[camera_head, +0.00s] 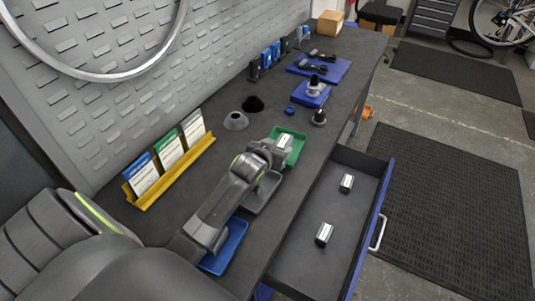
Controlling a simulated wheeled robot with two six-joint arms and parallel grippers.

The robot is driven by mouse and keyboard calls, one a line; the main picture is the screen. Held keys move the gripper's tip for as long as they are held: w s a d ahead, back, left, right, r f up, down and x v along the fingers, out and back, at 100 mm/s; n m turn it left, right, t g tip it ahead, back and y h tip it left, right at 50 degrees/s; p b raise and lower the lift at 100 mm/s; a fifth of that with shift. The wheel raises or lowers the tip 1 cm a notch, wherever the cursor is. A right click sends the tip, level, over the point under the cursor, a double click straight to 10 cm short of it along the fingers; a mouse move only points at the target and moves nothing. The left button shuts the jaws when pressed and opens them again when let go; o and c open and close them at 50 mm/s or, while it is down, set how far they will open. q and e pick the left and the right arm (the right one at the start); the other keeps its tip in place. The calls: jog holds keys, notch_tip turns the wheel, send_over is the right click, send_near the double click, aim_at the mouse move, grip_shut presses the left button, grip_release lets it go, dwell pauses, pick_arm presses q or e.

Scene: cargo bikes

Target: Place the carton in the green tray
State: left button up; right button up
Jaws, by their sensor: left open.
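A green tray (300,150) lies on the dark workbench near its front edge. A small white-and-dark carton (285,141) is at the green tray, within its outline from this view. I cannot tell whether it rests on the tray floor. My left gripper (275,153) is open right beside the carton and covers part of the tray. My left arm reaches in from the lower left over the bench. Two similar small cartons, one farther (346,183) and one nearer (324,234), lie in the open drawer. My right gripper is not in view.
A grey tray (263,193) and a blue tray (228,250) lie under and beside my arm. The drawer (310,197) stands open at the front. A yellow holder (175,175) with cards stands along the pegboard. A brown box (330,23) is at the far end.

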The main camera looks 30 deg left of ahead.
pick_arm(q)
jog(key=a+v, duration=0.1)
jog(key=v, duration=0.6)
jog(key=shift+d, duration=0.5)
jog(key=shift+s, duration=0.1)
